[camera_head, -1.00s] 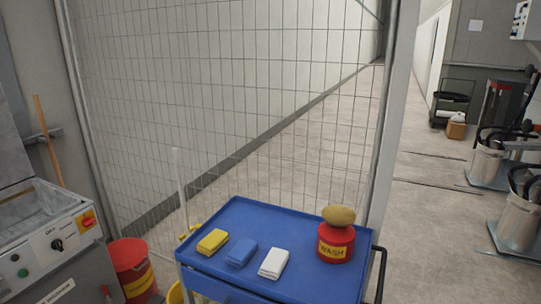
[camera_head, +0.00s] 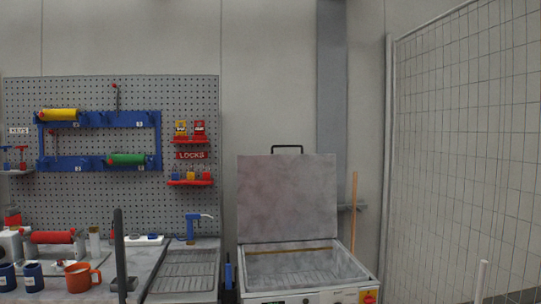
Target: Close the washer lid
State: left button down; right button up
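The washer (camera_head: 310,296) stands right of centre in the head view, its front cut off by the bottom edge. Its grey lid (camera_head: 287,198) is open and stands upright behind the basin. A black handle (camera_head: 287,148) is on the lid's top edge. The open basin (camera_head: 305,266) shows a ribbed floor and looks empty. A red and yellow switch (camera_head: 369,297) sits at the washer's front right corner. Neither of my grippers is in view.
A workbench with a ribbed drain tray (camera_head: 182,284), an orange mug (camera_head: 82,276) and a red roller (camera_head: 53,237) is left of the washer. A pegboard (camera_head: 100,210) hangs above. A wooden stick (camera_head: 354,215) and wire fence (camera_head: 460,150) stand right.

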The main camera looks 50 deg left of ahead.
aim_at(282, 198)
jog(key=u, duration=1.55)
jog(key=i+j, duration=0.15)
jog(key=i, duration=0.3)
jog(key=i+j, duration=0.15)
jog(key=i, duration=0.3)
